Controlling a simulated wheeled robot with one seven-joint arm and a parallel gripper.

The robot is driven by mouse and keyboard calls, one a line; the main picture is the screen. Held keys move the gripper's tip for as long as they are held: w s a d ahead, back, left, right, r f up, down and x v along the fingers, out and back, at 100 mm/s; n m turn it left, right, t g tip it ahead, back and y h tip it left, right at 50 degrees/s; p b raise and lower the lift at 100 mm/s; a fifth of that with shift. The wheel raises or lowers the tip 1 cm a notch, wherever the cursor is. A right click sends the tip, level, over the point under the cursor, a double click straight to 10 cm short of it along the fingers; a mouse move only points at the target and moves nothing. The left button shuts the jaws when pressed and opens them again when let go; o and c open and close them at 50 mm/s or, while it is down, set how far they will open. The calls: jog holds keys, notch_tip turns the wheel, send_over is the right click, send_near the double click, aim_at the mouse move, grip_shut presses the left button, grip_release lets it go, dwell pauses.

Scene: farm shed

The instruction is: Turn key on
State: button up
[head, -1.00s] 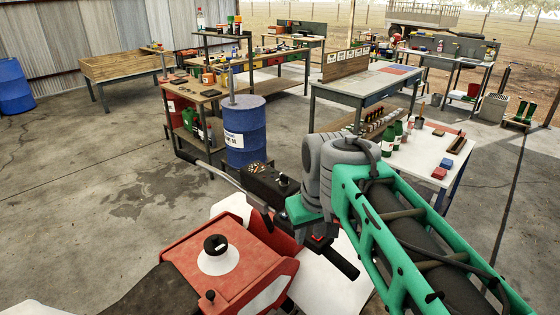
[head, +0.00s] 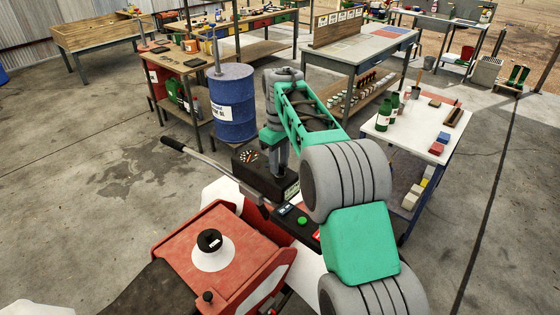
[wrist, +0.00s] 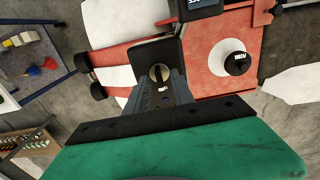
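The red machine (head: 215,245) stands in front of me with a black dash box (head: 262,178) that carries a gauge. My gripper (head: 281,172) points down at the right part of this box. In the wrist view a round metal key switch (wrist: 159,73) sits on the black panel (wrist: 148,52). My gripper (wrist: 161,86) is right at the switch, its dark fingers on either side of a narrow gap with a small pale mark. Whether the fingers touch or grip the key is unclear. The key's turn position cannot be read.
A black cap on a white collar (head: 210,242) tops the red body. A long lever (head: 195,158) reaches out to the left. A small panel with a green button (head: 302,221) lies beside my arm. A blue barrel (head: 234,105) and a white-topped table (head: 415,130) stand beyond.

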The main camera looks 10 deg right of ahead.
jog(key=shift+f, duration=0.3)
jog(key=shift+d, duration=0.1)
jog(key=shift+c, duration=0.2)
grip_shut()
